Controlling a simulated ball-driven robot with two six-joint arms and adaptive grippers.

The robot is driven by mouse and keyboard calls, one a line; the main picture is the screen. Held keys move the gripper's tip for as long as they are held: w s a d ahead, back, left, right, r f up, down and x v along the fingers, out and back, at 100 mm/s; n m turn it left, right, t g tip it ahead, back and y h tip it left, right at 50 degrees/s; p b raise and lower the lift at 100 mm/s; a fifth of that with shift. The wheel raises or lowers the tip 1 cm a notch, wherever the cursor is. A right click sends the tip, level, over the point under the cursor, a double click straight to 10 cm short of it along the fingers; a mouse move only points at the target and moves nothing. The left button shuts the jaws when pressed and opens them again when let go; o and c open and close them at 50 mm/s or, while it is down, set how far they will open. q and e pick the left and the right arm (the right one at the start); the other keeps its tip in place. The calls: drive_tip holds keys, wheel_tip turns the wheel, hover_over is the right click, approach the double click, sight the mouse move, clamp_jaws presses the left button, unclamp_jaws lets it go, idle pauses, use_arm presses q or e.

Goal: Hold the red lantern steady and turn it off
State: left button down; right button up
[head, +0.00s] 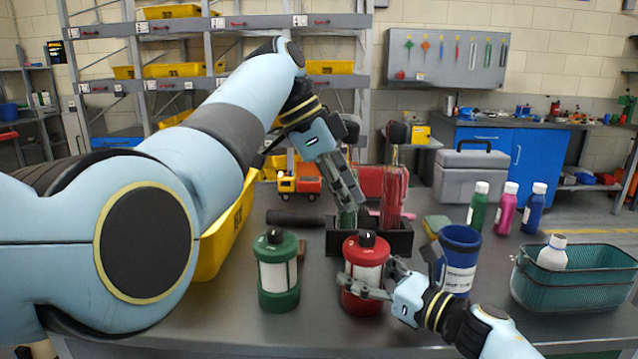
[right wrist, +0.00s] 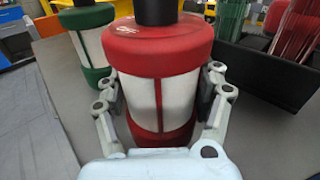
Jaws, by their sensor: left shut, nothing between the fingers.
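The red lantern (head: 364,248) stands upright on the table near the front, with white panes and a black knob (head: 367,238) on top. It fills the middle of the right wrist view (right wrist: 155,50). My right gripper (head: 366,285) has one finger on each side of its body, pads against it, below the red cap; it also shows in the right wrist view (right wrist: 160,95). My left gripper (head: 352,205) is shut and empty, pointing down above and behind the lantern, apart from the knob. I cannot tell whether the lantern is lit.
A green lantern (head: 278,275) stands to the left. A black tray (head: 398,242) with red and green items is behind the red lantern. A blue cup (head: 460,255) stands close on the right, with a teal basket (head: 590,295) beyond. A yellow bin (head: 222,245) is at the left.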

use_arm(q)
drive_tip(key=shift+d, duration=0.1)
use_arm(e)
drive_tip(key=o, duration=0.4)
